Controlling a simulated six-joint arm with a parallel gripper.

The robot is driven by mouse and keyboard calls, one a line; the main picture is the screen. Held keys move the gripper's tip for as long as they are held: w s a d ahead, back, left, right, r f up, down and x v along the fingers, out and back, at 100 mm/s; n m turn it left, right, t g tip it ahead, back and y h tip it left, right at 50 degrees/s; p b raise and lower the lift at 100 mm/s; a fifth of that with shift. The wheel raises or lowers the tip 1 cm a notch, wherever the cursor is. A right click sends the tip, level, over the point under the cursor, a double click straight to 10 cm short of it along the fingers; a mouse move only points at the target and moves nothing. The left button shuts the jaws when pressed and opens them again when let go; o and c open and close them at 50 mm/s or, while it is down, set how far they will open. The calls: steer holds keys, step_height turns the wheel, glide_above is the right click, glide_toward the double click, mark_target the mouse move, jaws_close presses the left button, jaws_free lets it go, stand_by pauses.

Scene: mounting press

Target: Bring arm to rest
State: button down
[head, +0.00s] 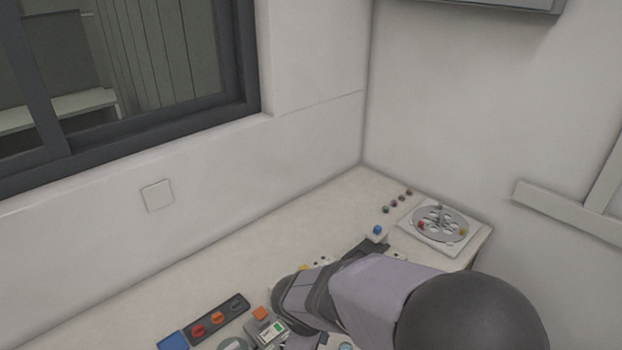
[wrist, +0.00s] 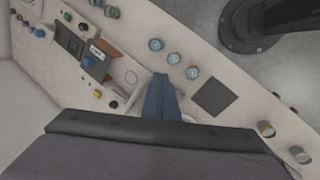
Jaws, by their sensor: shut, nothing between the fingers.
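My gripper (wrist: 160,80) shows in the wrist view as blue-grey fingers close together over the bench, shut with nothing between them. It is above the bench top, near a row of round blue-topped pieces (wrist: 174,58), and does not visibly hold any of them. In the head view my arm reaches in from the lower right across the bench, with its large dark joint nearest the camera. The arm hides part of the bench there, and I cannot make out the fingertips.
The bench (head: 240,255) carries a dark tray with orange pieces (head: 216,318), a small device with an orange top (head: 266,328) and a round slotted disc on a white plate (head: 440,224). Walls close off the back and right. Bare bench lies along the back wall.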

steer(key=s+d+f+m+g+y+b, duration=0.1)
steer(key=s+d+m+g+y, duration=0.1)
steer(key=s+d+m, duration=1)
steer(key=shift+d+f+m+g, duration=0.4)
steer(key=shift+d+m+g, duration=0.5)
steer(key=shift+d, duration=0.2)
